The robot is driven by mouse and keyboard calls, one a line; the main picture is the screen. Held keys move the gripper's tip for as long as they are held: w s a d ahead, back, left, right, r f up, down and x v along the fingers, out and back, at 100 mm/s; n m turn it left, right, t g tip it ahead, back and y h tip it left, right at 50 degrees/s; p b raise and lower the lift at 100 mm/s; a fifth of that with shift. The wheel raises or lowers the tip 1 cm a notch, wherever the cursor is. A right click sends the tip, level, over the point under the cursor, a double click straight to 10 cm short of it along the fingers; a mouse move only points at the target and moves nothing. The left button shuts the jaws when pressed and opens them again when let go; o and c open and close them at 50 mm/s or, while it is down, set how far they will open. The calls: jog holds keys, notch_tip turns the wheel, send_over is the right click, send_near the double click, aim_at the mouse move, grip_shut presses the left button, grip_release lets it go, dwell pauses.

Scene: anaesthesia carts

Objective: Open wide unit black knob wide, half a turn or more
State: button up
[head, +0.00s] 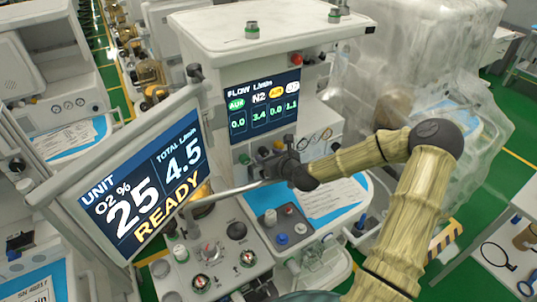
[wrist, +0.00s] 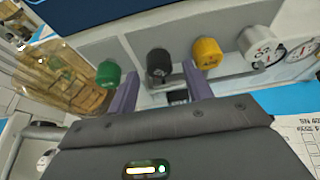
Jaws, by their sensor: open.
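The black knob (wrist: 160,62) is in the wrist view on the front of a pale unit. A green knob (wrist: 108,73) is to its left and a yellow knob (wrist: 207,53) to its right. My gripper (wrist: 160,78) is open, its two fingers on either side of the black knob in the picture; I cannot tell whether they touch it. In the head view my gripper (head: 272,168) is at the knob row below the flow display (head: 264,103), which reads 0.0, 3.4, 0.0 and 1.1. The knobs are small and partly hidden there.
A large tilted screen (head: 140,185) reading 25, 4.5 and READY stands to the left, close to my gripper. Round gauges (wrist: 262,45) sit right of the yellow knob. A panel with several knobs (head: 237,230) is below. A plastic-covered unit (head: 400,70) stands right.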

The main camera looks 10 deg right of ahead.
jog(key=shift+w+f, duration=0.15)
jog(key=shift+w, duration=0.1)
jog(key=shift+a, duration=0.1)
jog(key=c, duration=1)
jog(key=shift+o, duration=0.2)
jog(key=n+h+b, duration=0.2)
jog(key=n+b, duration=0.1)
jog(key=shift+a+f+t, duration=0.1)
jog(key=shift+a+t, duration=0.1)
jog(key=shift+t, duration=0.2)
jog(key=shift+n+t+h+b, duration=0.4)
jog(key=shift+n+h+b, duration=0.2)
jog(key=shift+n+b, duration=0.5)
